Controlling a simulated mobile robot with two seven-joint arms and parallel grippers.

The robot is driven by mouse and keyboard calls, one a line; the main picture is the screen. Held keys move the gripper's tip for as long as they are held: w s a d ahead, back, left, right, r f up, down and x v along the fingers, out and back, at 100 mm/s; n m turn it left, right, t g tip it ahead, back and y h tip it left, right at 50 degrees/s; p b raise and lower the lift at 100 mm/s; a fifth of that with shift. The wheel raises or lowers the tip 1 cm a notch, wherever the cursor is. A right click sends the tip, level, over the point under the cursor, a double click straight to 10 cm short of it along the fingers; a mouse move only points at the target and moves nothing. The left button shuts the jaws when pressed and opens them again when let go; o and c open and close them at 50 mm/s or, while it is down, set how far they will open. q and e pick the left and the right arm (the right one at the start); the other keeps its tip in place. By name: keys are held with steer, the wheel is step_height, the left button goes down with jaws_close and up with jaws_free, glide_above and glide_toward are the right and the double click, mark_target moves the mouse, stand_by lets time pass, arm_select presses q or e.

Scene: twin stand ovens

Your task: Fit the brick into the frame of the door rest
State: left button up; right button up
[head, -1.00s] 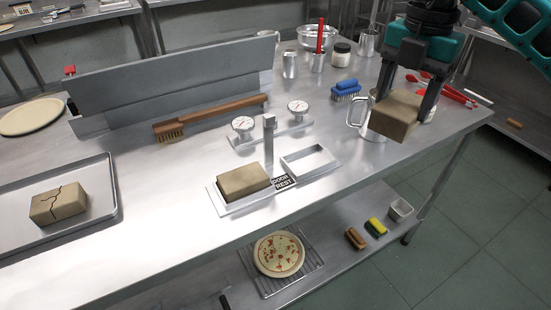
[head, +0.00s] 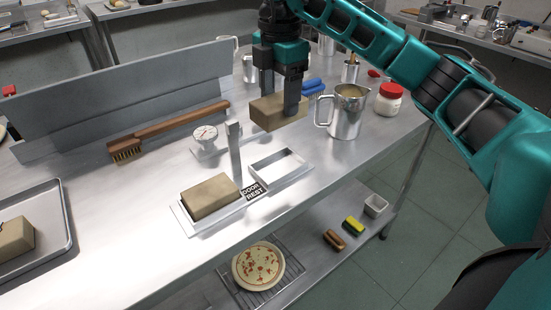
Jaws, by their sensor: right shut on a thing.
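My right gripper (head: 279,100) is shut on a tan brick (head: 270,113). It holds the brick above the table, behind the door rest and a little to the right of its post. The door rest (head: 235,150) has an upright metal post, a "DOOR REST" label and two frames. The right frame (head: 296,178) is an empty white-rimmed rectangle. The left frame (head: 190,228) holds another tan brick (head: 210,196). A third brick (head: 15,238) lies on the tray at the far left, partly cut off by the picture edge. My left gripper is not in view.
A dial gauge (head: 206,138) stands behind the post. A wooden brush (head: 170,132) lies in front of a grey upright panel (head: 130,95). A metal pitcher (head: 347,112), a jar (head: 388,100) and a blue brush (head: 313,88) stand to the right.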

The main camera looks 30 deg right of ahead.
steer(key=shift+f+b, duration=0.45)
steer(key=shift+f, duration=6.3)
steer(key=shift+f, duration=0.1)
steer(key=o, duration=1.3)
steer(key=shift+f, duration=0.1)
step_height(320, 180, up, 12)
steer(key=shift+r+p, duration=0.2)
steer(key=shift+p, duration=0.25)
